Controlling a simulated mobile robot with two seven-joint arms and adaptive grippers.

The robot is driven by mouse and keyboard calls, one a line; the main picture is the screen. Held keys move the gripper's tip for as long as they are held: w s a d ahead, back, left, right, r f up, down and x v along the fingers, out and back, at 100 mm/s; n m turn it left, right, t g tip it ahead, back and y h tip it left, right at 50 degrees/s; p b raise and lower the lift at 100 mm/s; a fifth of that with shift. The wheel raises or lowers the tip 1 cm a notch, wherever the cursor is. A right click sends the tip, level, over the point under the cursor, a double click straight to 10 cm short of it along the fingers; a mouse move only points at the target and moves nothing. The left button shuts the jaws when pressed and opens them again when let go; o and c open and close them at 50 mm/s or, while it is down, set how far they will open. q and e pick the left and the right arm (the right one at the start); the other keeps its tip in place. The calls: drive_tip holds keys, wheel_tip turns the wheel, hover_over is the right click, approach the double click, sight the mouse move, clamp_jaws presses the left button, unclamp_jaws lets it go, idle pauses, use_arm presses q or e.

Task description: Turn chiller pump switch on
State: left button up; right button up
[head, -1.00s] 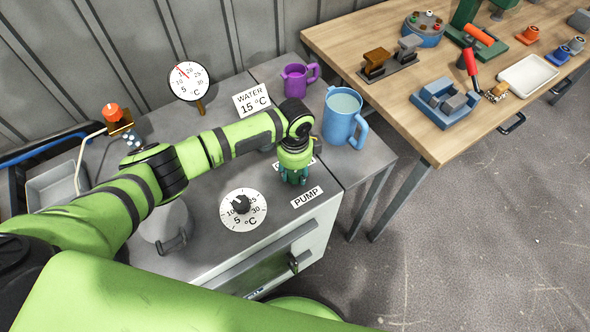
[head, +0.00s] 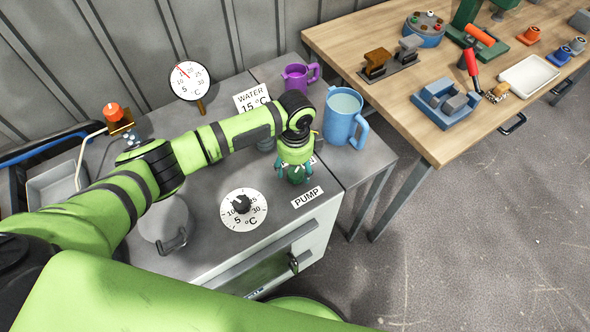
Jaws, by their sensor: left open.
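The white PUMP label (head: 307,197) lies near the front right corner of the grey chiller top (head: 200,245). My left gripper (head: 295,176) points down just behind this label, with its teal fingers spread. A dark green part shows between the fingers; I cannot tell whether it is the pump switch or part of the gripper. The gripper covers most of another label behind it. The switch's position cannot be read. A white dial with a black knob (head: 242,204) sits left of the gripper. My right gripper is out of view.
A blue jug (head: 341,122) stands close behind and right of the gripper, with a purple mug (head: 296,78) farther back. A WATER 15 °C sign (head: 252,98) and a round thermometer (head: 189,80) stand behind my arm. A wooden table (head: 430,135) with tools is at right.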

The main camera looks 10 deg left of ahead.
sight(295, 172)
use_arm(q)
wheel_tip(295, 172, up, 10)
drive_tip(key=shift+f, duration=0.15)
idle(0.6)
